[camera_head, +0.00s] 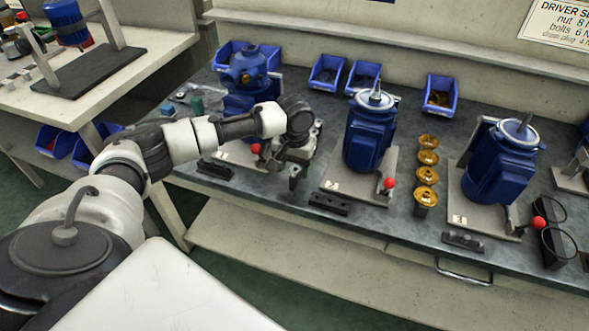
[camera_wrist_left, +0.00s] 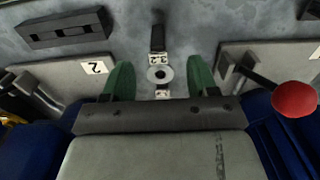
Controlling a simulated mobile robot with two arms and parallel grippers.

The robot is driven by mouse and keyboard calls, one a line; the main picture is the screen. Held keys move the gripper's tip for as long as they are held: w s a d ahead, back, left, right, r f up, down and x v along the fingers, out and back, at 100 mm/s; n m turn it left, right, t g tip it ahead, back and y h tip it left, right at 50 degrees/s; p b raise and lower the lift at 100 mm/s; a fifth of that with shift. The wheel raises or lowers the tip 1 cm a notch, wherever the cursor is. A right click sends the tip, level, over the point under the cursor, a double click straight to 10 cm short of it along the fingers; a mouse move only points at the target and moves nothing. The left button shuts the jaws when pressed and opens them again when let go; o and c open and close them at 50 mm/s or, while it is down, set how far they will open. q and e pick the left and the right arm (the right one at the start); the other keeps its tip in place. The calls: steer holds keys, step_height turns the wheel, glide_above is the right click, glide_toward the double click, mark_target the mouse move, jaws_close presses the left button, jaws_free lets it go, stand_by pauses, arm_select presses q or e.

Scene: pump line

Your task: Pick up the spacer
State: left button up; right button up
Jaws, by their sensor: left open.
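The spacer (camera_wrist_left: 151,75) looks like a small pale grey ring with a dark centre hole in the left wrist view. It lies on the dark bench top between the plates of two pump stations. My left gripper (camera_wrist_left: 160,72) is open, with one green finger to each side of the ring in the picture. I cannot tell how high the fingers are above it. In the head view my left gripper (camera_head: 296,176) points down between the first two blue units, and the ring is hidden there. My right gripper is not in view.
A red-knobbed lever (camera_wrist_left: 294,99) stands close to my left gripper. Blue motors (camera_head: 370,135) stand on numbered plates on both sides. Black slotted blocks (camera_head: 329,204) lie along the front edge. Several amber cups (camera_head: 427,174) and blue bins (camera_head: 440,95) stand further right.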

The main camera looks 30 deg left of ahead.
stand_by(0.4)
arm_select(q)
steer(key=c, duration=0.9)
steer(key=shift+c, duration=0.2)
steer(key=shift+f, duration=0.1)
